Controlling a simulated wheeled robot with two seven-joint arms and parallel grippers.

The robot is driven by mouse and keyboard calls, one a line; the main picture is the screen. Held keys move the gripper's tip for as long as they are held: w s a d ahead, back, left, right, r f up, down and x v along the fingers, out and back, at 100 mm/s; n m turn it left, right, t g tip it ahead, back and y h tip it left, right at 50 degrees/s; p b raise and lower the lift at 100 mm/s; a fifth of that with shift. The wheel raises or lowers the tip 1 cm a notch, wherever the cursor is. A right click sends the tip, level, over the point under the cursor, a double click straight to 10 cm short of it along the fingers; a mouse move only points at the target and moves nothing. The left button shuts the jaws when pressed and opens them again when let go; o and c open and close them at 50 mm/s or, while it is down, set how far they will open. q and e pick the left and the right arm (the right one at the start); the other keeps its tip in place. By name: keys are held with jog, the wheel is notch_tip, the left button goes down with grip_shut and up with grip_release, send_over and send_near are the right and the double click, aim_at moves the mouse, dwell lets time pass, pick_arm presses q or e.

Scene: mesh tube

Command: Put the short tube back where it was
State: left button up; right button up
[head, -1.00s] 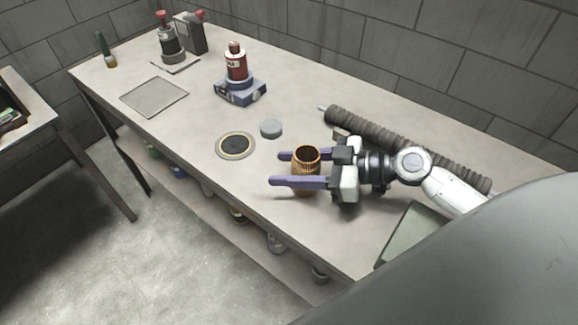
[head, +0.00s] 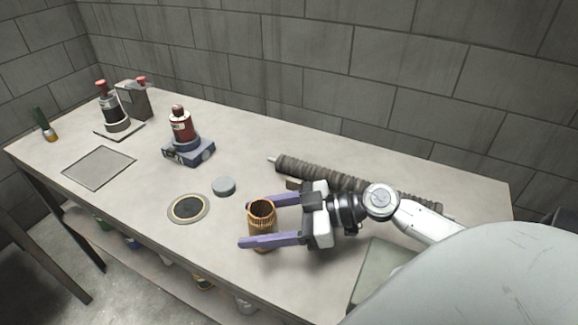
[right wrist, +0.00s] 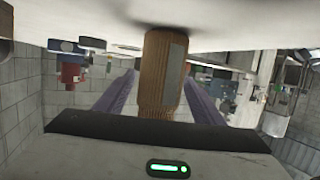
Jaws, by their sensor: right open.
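The short tube (head: 262,220), orange-brown and ribbed with an open top, stands upright on the table, right of the round dark-centred disc. My right gripper (head: 246,225) is open, its two purple fingers on either side of the tube, which sits near the fingertips. In the right wrist view, which is upside down, the tube (right wrist: 160,75) stands between the spread fingers with gaps on both sides, a grey patch on its wall. My left gripper is not in view.
A long dark ribbed tube (head: 330,178) lies behind my right gripper. The round disc (head: 188,208), a grey puck (head: 223,186), a red bottle on a blue stand (head: 188,150) and a flat square plate (head: 99,167) are to the left. A grey-green box (head: 375,270) lies front right.

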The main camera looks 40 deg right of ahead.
jog(key=b+v, duration=0.1)
jog(key=v, duration=0.8)
jog(key=shift+s+r, duration=0.1)
jog(key=shift+r, duration=0.05)
